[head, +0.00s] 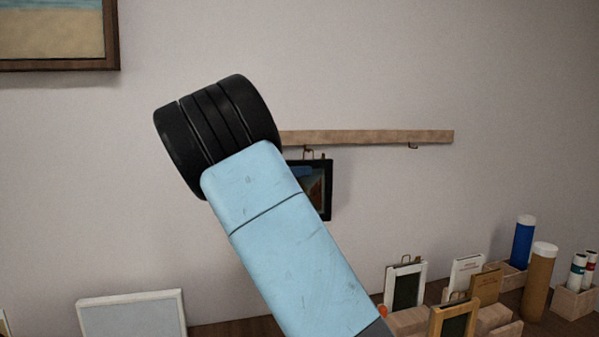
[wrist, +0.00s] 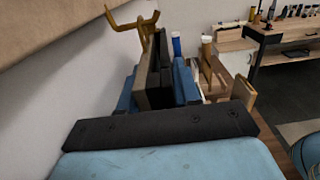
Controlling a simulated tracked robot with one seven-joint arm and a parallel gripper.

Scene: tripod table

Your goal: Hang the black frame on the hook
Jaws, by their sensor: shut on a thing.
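The black frame (head: 325,188) is upright just below the wooden rail in the head view, its left part hidden behind my arm. In the wrist view the black frame (wrist: 154,72) shows nearly edge-on, close to the wall. My gripper (wrist: 160,88) is shut on it, with blue fingers on either side. A brass hook (wrist: 133,20) juts from the rail just above the frame in the wrist view. The frame's hanging loop (head: 307,153) is close to the hook; I cannot tell whether it is around it. My gripper's fingers are mostly hidden in the head view.
The wooden rail (head: 370,136) carries another hook (head: 412,146), empty, to the right. Below stand a white frame (head: 405,284), a wooden frame (head: 453,318), a blue cylinder (head: 523,242) and a brown cylinder (head: 540,280). A picture (head: 55,35) hangs upper left. The wall right of the frame is clear.

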